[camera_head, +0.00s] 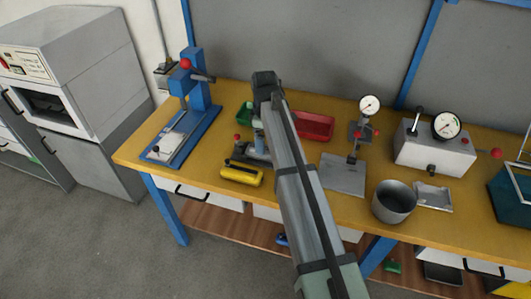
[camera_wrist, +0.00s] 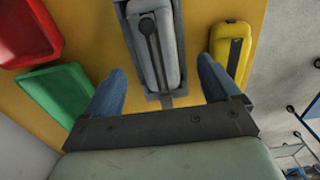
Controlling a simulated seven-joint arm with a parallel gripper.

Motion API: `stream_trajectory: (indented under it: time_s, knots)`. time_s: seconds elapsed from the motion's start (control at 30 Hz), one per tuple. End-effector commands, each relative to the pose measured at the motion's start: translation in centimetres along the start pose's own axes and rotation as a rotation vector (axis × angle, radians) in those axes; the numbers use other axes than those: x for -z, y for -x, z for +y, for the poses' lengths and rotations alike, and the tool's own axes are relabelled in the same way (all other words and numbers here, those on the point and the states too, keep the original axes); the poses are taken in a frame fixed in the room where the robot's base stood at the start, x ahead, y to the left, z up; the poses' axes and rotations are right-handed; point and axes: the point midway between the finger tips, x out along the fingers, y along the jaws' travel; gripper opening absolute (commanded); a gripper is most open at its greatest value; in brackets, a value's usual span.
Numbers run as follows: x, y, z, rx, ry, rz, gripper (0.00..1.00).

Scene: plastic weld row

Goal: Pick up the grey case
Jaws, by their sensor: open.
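The grey case (camera_wrist: 168,58), light grey and rounded, lies in a dark grey holder (camera_wrist: 181,40) in the wrist view. A dark bar with a round end (camera_wrist: 147,35) lies along its top. My gripper (camera_wrist: 160,86) is open, its two blue fingers spread wide near the case's near end, with nothing between the tips. In the head view my gripper (camera_head: 259,142) points down over the bench, and my arm hides much of that area. Grey parts of the holder and case show there beside it, too small to separate clearly.
A yellow case (camera_wrist: 230,48) with a black strip lies close right of the holder. Green (camera_wrist: 60,92) and red (camera_wrist: 28,32) bins are to the left. A blue press (camera_head: 197,90), a dial gauge stand (camera_head: 357,140) and a metal cup (camera_head: 394,203) stand on the yellow bench (camera_head: 130,155).

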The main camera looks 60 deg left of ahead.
Motion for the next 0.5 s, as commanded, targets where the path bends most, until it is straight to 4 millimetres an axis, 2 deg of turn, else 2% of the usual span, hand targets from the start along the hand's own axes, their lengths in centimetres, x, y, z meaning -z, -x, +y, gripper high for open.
stream_trajectory:
  time_s: [0.23, 0.5]
  knots:
    - [-0.1, -1.1, 0.1, 0.0, 0.0, 0.0, 0.89]
    - [-0.2, -4.5, 0.3, 0.001, 0.0, -0.001, 0.89]
